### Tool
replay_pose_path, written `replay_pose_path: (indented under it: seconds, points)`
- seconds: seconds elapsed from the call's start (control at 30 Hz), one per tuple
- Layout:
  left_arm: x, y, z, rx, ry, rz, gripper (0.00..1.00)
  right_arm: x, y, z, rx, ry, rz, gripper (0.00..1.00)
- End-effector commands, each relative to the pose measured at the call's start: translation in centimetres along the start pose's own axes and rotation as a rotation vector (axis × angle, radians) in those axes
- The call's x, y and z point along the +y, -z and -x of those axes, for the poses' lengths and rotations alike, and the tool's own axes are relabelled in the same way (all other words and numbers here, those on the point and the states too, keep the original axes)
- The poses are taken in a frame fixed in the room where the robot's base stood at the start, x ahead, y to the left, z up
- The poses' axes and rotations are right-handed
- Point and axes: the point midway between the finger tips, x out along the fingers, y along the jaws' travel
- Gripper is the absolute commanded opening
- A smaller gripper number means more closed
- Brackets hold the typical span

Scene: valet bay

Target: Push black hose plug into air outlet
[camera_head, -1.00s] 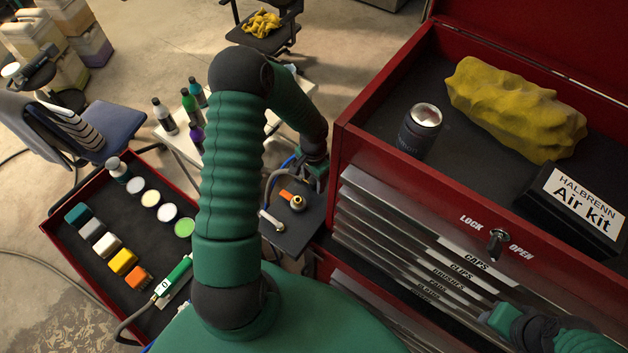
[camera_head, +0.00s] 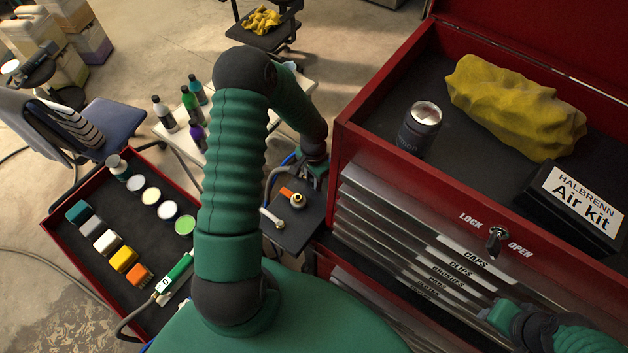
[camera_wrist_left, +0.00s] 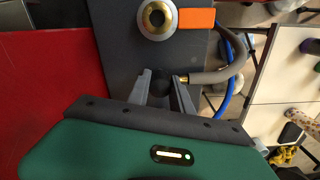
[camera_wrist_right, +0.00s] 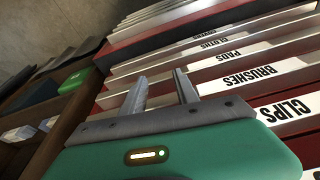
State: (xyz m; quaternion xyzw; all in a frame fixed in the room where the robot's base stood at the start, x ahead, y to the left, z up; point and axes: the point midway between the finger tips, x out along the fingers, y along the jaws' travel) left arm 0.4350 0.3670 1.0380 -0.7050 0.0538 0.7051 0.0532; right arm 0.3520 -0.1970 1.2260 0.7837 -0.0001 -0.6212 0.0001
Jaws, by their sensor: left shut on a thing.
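The black hose plug (camera_wrist_left: 160,86) sits between the fingers of my left gripper (camera_wrist_left: 160,77), which is shut on it. A grey hose (camera_wrist_left: 215,75) with a brass fitting runs from the plug to the right in the left wrist view. The air outlet (camera_wrist_left: 157,17) is a round brass-ringed port on a dark grey plate, beyond the fingertips and apart from the plug. In the head view the outlet (camera_head: 297,201) lies just below my left gripper (camera_head: 314,172), whose fingers are mostly hidden there. My right gripper (camera_wrist_right: 160,82) is open and empty in front of the drawers.
An orange label (camera_wrist_left: 184,20) is beside the outlet. The red tool chest (camera_head: 345,145) stands close on the right, with labelled drawers. A red-edged tray (camera_head: 72,268) of bottles and blocks is at left.

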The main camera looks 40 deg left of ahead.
Motion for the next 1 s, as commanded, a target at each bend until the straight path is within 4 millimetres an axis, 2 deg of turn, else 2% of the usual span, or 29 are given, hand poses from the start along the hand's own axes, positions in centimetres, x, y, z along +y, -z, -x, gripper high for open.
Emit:
replay_pose_path:
  seconds: [0.27,0.37,0.6,0.7,0.8,1.0]
  points:
    - [-0.1,0.0,0.7,0.000,0.001,0.002,0.00,0.0,-0.1,-0.3,0.000,0.000,0.000,0.36]
    - [-0.1,0.1,2.0,0.004,0.003,0.002,0.00,0.0,-0.2,-0.8,0.000,0.000,0.000,0.36]
    - [-0.1,0.0,6.9,0.004,0.004,0.003,0.00,0.0,-0.5,-1.9,0.000,0.000,0.000,0.36]
    - [-0.1,0.0,8.4,0.003,0.003,0.003,0.00,0.0,-0.5,-2.2,0.000,0.000,0.000,0.36]
    - [-0.1,0.1,9.4,0.002,0.002,0.001,0.00,0.0,-0.5,-2.3,0.000,0.000,0.000,0.36]
    - [-0.1,0.0,10.1,0.000,0.001,0.001,0.00,0.0,-0.5,-2.3,0.000,0.000,0.000,0.36]
